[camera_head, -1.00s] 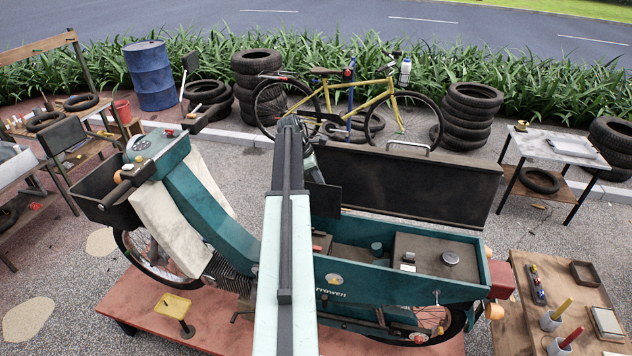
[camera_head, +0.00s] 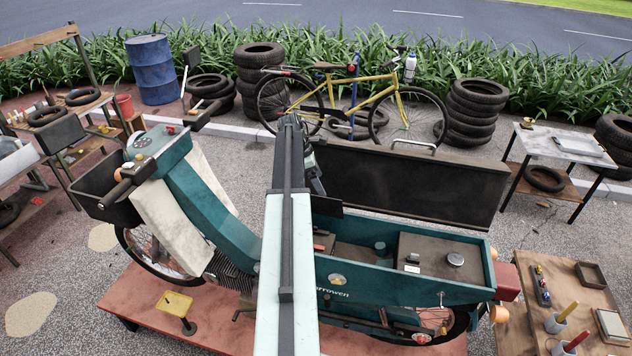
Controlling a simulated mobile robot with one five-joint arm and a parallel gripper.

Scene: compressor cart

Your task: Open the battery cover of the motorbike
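The teal motorbike (camera_head: 210,209) stands on a low reddish platform, front wheel to the left. Its rear body is an open teal compartment (camera_head: 375,284). A long dark lid (camera_head: 410,185) with a metal handle stands raised along its far side. Inside are a brown box (camera_head: 435,257) with a round cap on top and a small teal cap left of it. I cannot tell for certain which part is the battery cover. My gripper (camera_head: 318,186) is beyond the end of my arm, near the lid's left end and a small dark panel. My arm partly hides it; its fingers are unclear.
My arm crosses above the bike's middle and hides part of it. A wooden table (camera_head: 520,310) with tools stands at the right. A yellow bicycle (camera_head: 375,103) and tire stacks (camera_head: 474,115) stand behind.

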